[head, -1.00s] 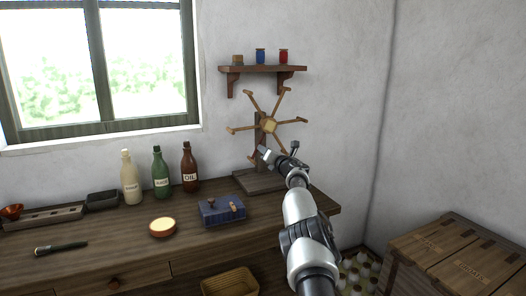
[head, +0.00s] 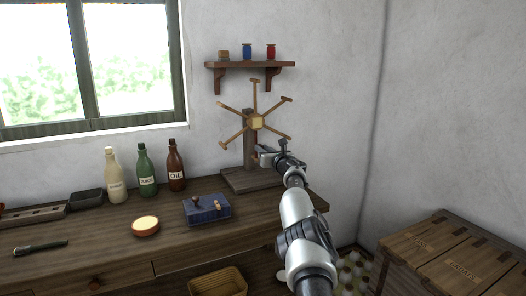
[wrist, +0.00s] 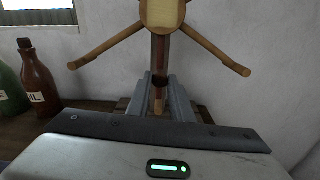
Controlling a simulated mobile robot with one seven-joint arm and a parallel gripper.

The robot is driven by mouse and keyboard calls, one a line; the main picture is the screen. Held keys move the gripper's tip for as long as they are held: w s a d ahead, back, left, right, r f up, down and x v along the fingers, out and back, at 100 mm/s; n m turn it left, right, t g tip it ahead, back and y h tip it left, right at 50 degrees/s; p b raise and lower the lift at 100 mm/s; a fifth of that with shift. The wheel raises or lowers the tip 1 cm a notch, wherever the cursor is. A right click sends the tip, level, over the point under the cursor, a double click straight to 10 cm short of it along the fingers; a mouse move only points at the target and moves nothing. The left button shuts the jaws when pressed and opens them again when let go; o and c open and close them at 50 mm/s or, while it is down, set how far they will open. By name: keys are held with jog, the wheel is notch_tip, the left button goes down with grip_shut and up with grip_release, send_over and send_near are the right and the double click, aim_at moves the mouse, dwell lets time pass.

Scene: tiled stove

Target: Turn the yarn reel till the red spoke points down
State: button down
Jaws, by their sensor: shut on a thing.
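My gripper (head: 262,153) is just below the hub. In the wrist view its fingers (wrist: 160,88) are closed on a dark reddish spoke (wrist: 161,58). This red spoke runs almost straight down from the hub, and its pale peg end shows between the fingers. Two plain brown spokes slope down to left and right of it. In the head view my gripper hides the red spoke.
Wooden crates (head: 450,255) stand at lower right.

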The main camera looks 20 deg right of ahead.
jog(key=shift+a+r, duration=0.1)
jog(key=shift+r, duration=0.2)
jog(key=c, duration=1.6)
grip_release()
jog(key=shift+o, duration=0.2)
jog(key=shift+f, duration=0.15)
jog(key=shift+f, duration=0.1)
